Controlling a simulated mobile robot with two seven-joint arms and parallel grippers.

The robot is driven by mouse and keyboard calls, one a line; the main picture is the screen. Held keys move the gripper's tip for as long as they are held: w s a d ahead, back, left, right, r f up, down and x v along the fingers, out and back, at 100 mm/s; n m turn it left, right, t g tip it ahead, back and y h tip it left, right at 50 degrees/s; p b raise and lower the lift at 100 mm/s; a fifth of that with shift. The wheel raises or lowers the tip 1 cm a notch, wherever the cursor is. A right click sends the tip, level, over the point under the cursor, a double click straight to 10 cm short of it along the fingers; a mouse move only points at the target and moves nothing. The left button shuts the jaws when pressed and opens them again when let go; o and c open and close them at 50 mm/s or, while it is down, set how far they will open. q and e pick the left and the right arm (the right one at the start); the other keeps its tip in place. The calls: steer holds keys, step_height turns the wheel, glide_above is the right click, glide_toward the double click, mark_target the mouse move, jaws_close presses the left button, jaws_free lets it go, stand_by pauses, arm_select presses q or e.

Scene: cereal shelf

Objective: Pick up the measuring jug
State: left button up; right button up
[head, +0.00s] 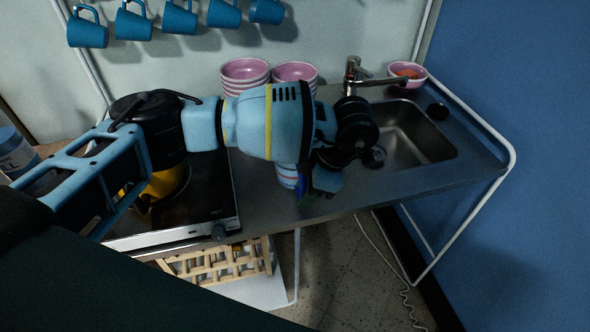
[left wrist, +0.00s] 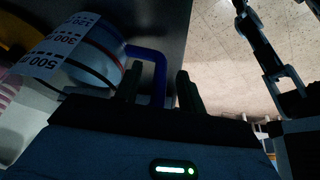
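The measuring jug (head: 287,176) stands on the counter between the hob and the sink, mostly hidden in the head view behind my left arm. In the left wrist view the jug (left wrist: 95,60) shows a white scale with black numbers and a blue handle (left wrist: 158,75). My left gripper (head: 318,185) is at the handle side of the jug. In the left wrist view its fingers (left wrist: 160,90) are apart, with the upright part of the handle between them. A gap shows beside the handle; contact is not clear.
Striped pink bowls (head: 245,72) are stacked behind my left arm. A yellow pot (head: 165,182) is on the black hob (head: 205,195). The sink (head: 425,140) and tap (head: 355,72) are to the right. Several blue mugs (head: 180,18) hang above. The counter's front edge is close to the gripper.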

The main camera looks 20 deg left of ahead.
arm_select(q)
steer(key=shift+f, duration=0.15)
arm_select(e)
steer(key=shift+s+d+f, duration=0.1)
arm_select(q)
jaws_close()
steer(key=shift+r, duration=0.25)
stand_by(0.3)
